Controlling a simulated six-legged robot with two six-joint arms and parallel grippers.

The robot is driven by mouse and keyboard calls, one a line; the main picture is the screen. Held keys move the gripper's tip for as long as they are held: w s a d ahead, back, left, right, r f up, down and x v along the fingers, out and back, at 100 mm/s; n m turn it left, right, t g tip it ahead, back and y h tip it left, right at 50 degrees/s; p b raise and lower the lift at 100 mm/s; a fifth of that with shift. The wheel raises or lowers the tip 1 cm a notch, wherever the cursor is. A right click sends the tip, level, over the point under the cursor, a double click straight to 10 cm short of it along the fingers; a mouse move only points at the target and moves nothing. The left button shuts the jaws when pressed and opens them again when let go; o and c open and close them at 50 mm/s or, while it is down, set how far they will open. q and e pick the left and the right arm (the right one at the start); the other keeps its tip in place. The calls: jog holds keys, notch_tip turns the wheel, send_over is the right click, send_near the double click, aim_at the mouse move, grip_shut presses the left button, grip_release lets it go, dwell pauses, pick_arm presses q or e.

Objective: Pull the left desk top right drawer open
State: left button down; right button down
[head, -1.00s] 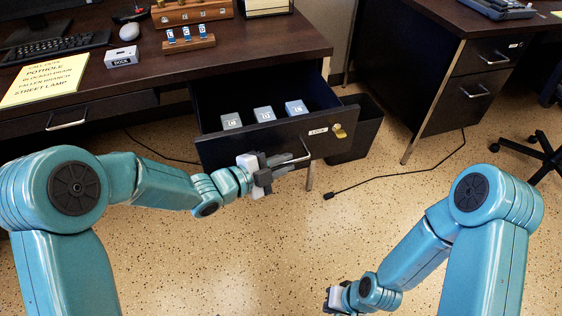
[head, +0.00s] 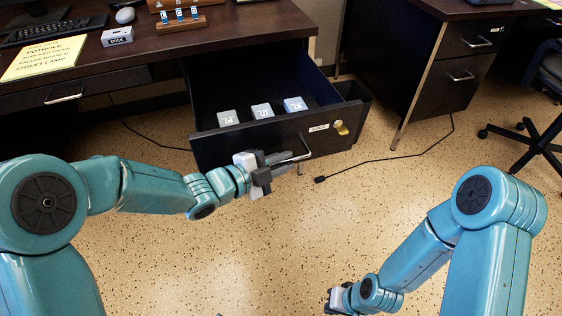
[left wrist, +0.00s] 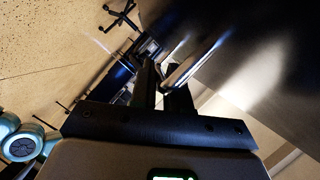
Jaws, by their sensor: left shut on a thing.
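The left desk's top right drawer (head: 240,146) stands pulled out in the head view. Its black front carries a label, a yellow lock piece (head: 341,128) and a silver bar handle (head: 303,149). Several small grey and blue blocks (head: 262,111) lie inside it near the front. My left gripper (head: 282,162) is shut on the handle. In the left wrist view its dark fingers (left wrist: 160,88) meet the shiny handle bar (left wrist: 195,58) beside the drawer front. My right gripper (head: 332,299) is low at the bottom of the head view; its fingers are too small to judge.
The left desk's top (head: 150,52) holds a keyboard, a mouse and a yellow paper (head: 42,58). A dark bin (head: 358,98) stands behind the drawer's right end. A black cable (head: 385,158) lies on the floor. The speckled floor before the drawer is clear.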

pick_arm(q)
jog(key=shift+s+d, duration=0.1)
jog(key=shift+s, duration=0.3)
pick_arm(e)
jog(key=shift+s+d, duration=0.15)
jog(key=shift+s, duration=0.25)
pick_arm(q)
jog(key=shift+w, duration=0.1)
jog(key=c, duration=1.2)
grip_release()
pick_arm(e)
jog(key=shift+w, duration=0.1)
